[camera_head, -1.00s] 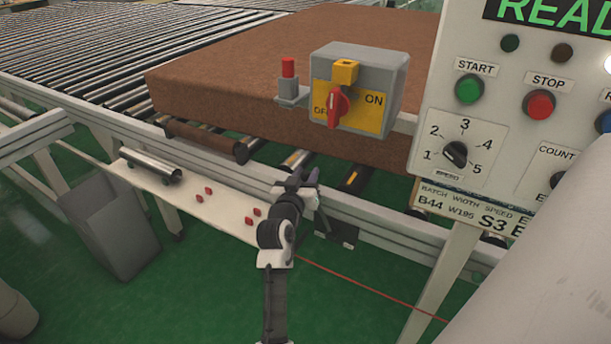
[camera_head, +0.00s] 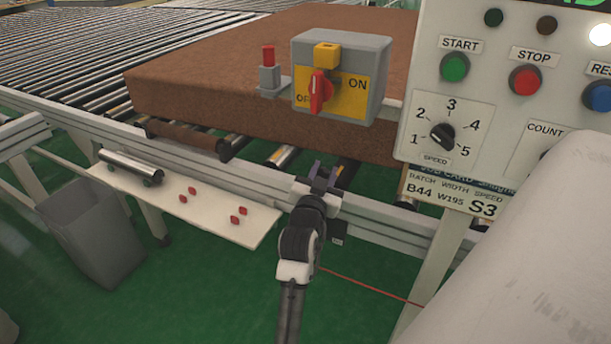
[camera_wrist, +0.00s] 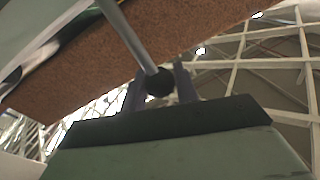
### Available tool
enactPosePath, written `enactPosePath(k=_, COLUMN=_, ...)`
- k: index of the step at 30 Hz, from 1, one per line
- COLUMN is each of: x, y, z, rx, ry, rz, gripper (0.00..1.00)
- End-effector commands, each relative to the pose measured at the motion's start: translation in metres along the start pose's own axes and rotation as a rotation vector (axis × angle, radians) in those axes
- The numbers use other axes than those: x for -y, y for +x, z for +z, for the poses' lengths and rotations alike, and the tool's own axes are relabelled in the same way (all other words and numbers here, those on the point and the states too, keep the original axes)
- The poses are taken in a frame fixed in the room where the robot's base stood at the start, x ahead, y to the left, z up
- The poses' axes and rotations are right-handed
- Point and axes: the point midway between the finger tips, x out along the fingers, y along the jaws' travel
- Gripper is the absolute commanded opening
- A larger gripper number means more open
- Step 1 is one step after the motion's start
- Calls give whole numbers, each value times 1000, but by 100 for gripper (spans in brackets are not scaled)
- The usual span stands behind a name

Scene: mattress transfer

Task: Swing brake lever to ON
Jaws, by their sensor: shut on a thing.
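In the wrist view, a grey rod with a dark round knob (camera_wrist: 158,83), which looks like the brake lever, runs down from the top to my gripper (camera_wrist: 160,84). The two fingers are shut on the knob, one on each side. In the head view, my gripper (camera_head: 325,178) is at the conveyor's near side rail, below the switch box. The lever is not clearly visible there, hidden by my gripper and arm. A dark plate (camera_head: 338,240) partly shows beside my arm, its marking too small to read.
A grey switch box (camera_head: 366,62) with a red knob and ON/OFF plate stands above the rail. A brown mattress (camera_head: 220,75) lies on the rollers. A control panel (camera_head: 480,95) stands at right. A white shelf (camera_head: 255,232) with red pieces and a grey bin (camera_head: 90,235) are at left.

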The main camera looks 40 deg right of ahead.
Motion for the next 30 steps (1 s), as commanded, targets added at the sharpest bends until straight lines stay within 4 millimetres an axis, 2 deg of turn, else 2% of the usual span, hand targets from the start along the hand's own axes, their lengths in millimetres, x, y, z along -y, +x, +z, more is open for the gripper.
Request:
enactPosePath(k=1, x=-11, y=-2, z=2, rx=-11, ry=41, rz=4, gripper=0)
enactPosePath(k=6, x=-38, y=-8, z=-2, rx=-37, ry=179, rz=8, gripper=0)
enactPosePath(k=15, x=-72, y=-14, z=-2, rx=-69, ry=352, rz=15, gripper=0)
enactPosePath(k=21, x=-83, y=-16, z=-2, rx=-80, ry=409, rz=16, gripper=0)
enactPosePath(k=30, x=-88, y=-17, z=-2, rx=-83, ry=430, rz=19, gripper=0)
